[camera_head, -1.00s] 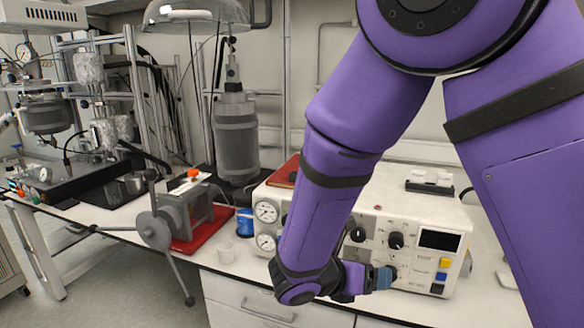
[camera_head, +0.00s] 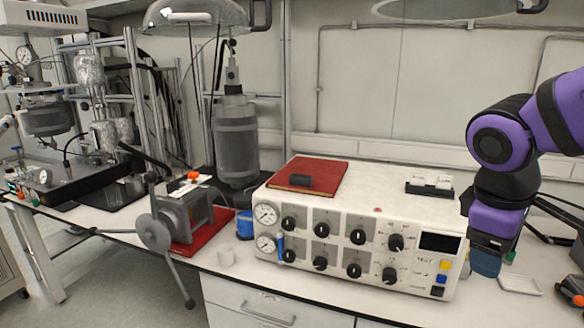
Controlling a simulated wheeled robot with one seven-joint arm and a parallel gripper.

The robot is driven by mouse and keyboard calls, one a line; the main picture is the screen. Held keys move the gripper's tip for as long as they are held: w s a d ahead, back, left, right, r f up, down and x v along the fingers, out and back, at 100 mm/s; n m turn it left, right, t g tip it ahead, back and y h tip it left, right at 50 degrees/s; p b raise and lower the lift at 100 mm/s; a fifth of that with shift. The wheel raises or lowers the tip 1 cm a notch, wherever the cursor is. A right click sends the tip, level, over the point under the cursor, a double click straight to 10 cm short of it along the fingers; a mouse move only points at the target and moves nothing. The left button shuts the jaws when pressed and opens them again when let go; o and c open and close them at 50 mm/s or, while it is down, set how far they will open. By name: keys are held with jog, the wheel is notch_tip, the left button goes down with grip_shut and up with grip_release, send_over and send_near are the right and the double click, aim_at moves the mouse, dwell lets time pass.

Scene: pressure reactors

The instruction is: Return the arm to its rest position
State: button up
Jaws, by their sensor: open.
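My purple arm is folded at the right side of the head view. Its forearm runs in from the right edge to a dark joint, and the wrist hangs down from there. My gripper (camera_head: 487,263) points downward beside the right end of the control box (camera_head: 330,223), with blue-grey fingers at its tip. It is open, and no object shows in it. The gap between the fingers is hard to make out from this angle.
The white control box has gauges, several black knobs and a display. A red book (camera_head: 313,170) lies on top of it. A flat white dish (camera_head: 519,284) lies right of my gripper.

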jog(key=s+r+m+t+y, duration=0.3)
jog(key=s+r+m+t, duration=0.1)
jog(key=s+r+m, duration=0.1)
jog(key=shift+s+d+r+m, duration=0.45)
jog(key=shift+s+m, duration=0.15)
jog(key=shift+m, duration=0.8)
